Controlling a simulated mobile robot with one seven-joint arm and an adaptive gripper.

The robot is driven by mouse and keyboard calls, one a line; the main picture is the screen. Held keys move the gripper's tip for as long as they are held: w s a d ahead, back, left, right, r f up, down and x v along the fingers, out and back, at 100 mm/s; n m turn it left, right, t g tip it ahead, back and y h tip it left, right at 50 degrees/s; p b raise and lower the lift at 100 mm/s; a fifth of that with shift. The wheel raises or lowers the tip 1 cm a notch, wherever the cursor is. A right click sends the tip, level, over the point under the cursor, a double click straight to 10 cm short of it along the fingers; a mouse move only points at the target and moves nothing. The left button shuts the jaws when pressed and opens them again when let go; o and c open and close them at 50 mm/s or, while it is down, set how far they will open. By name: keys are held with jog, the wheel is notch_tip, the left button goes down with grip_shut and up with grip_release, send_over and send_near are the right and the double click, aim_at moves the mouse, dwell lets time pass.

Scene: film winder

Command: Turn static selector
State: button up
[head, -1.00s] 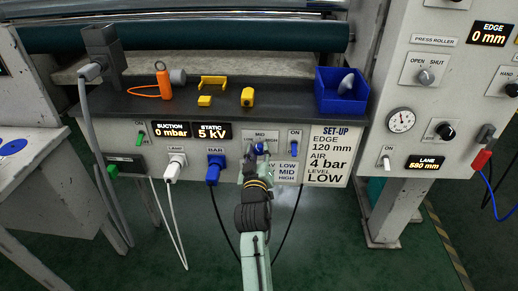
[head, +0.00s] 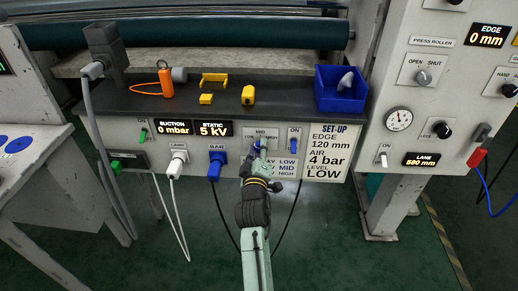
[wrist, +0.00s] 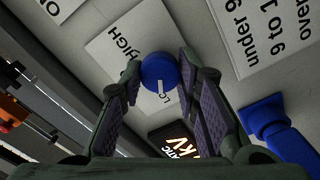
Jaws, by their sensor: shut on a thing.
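The static selector is a round blue knob (wrist: 158,70) on a white plate (wrist: 122,30) in the wrist view. Its white pointer mark faces the partly hidden label starting "LO"; the HIGH label is at upper left. My gripper (wrist: 160,82) has one finger on each side of the knob and is shut on it. The STATIC display (head: 214,129) reads 5 KV.
A set-up card (head: 327,153) reads LEVEL LOW. A blue-handled switch (head: 293,142) sits right of the selector, and a blue BAR plug (head: 217,162) is at lower left. The shelf above holds a blue bin (head: 341,101) and yellow parts (head: 248,95).

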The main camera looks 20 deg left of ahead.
jog(key=o, duration=1.2)
jog(key=shift+c, duration=0.2)
jog(key=shift+s, duration=0.1)
jog(key=v, duration=0.7)
jog(key=shift+s, duration=0.2)
